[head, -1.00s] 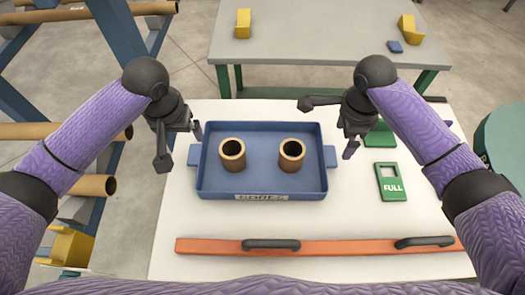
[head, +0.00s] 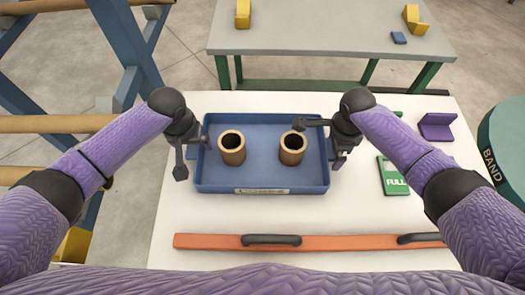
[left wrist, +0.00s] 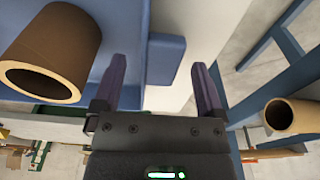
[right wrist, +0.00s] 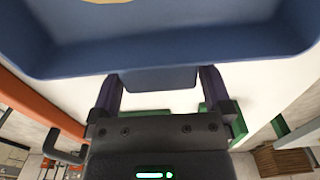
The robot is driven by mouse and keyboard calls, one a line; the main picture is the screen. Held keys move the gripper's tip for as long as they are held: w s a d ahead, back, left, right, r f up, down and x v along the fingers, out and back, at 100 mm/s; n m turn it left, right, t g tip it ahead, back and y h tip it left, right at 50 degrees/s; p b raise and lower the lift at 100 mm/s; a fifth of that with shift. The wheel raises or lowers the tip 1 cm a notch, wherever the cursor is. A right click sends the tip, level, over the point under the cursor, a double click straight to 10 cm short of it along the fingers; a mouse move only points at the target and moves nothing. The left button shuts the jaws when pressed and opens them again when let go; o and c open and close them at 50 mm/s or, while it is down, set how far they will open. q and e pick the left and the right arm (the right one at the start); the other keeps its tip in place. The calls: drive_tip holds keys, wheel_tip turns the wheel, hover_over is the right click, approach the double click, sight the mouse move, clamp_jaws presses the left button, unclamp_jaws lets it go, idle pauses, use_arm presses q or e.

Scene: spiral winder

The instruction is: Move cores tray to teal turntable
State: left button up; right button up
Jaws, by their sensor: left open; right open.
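The blue cores tray (head: 262,165) lies on the white table, with two upright brown cores, the left core (head: 232,150) and the right core (head: 292,150), inside. My left gripper (head: 192,150) is open at the tray's left handle; in the left wrist view that handle (left wrist: 165,59) lies between its fingers (left wrist: 160,85). My right gripper (head: 338,150) is open at the right side; in the right wrist view the right handle (right wrist: 158,78) lies between its fingers (right wrist: 160,88). The teal turntable (head: 503,150) shows partly at the right edge, marked BAND.
An orange bar (head: 330,246) with black handles lies along the white table's (head: 170,220) front. A green FULL sign (head: 391,176) and a purple bracket (head: 437,126) lie right of the tray. A grey table (head: 330,30) stands behind, a blue rack (head: 125,45) at left.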

use_arm(q)
drive_tip(key=shift+w+f, duration=0.1)
drive_tip(key=shift+f, duration=0.5)
use_arm(e)
drive_tip(key=shift+f, duration=0.6)
use_arm(q)
drive_tip(key=c, duration=1.2)
use_arm(e)
drive_tip(key=c, duration=1.2)
use_arm(q)
clamp_jaws()
use_arm(e)
drive_tip(key=shift+c, duration=0.6)
